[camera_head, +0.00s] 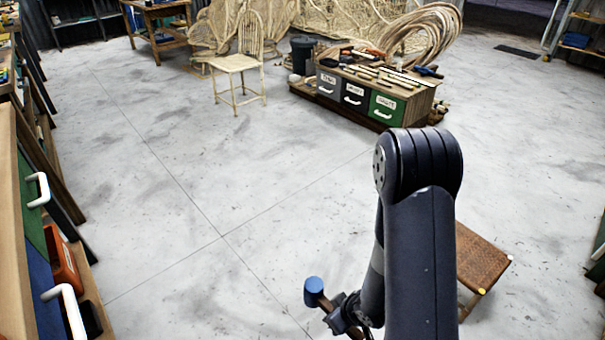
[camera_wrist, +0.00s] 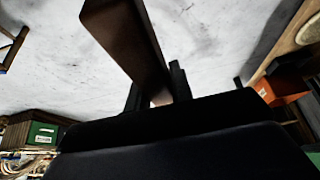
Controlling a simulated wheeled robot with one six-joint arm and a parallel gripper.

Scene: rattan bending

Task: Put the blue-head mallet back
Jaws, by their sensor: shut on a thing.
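The blue-head mallet (camera_head: 314,287) is held at the end of my arm in the head view, low in the middle, with its blue head to the upper left and a short brown part below it. My gripper (camera_head: 345,318) is shut on the mallet and holds it above the grey floor. In the wrist view a brown wooden part of the mallet (camera_wrist: 122,38) runs between the two dark fingers of my gripper (camera_wrist: 157,90). The blue head does not show in the wrist view.
At the left edge stands a cabinet with a green drawer (camera_head: 33,200) and a blue drawer (camera_head: 52,295) with white handles. A low tool bench (camera_head: 412,112) and a pale chair (camera_head: 238,65) stand farther back. A brown stool (camera_head: 482,258) is right of my arm. The middle floor is clear.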

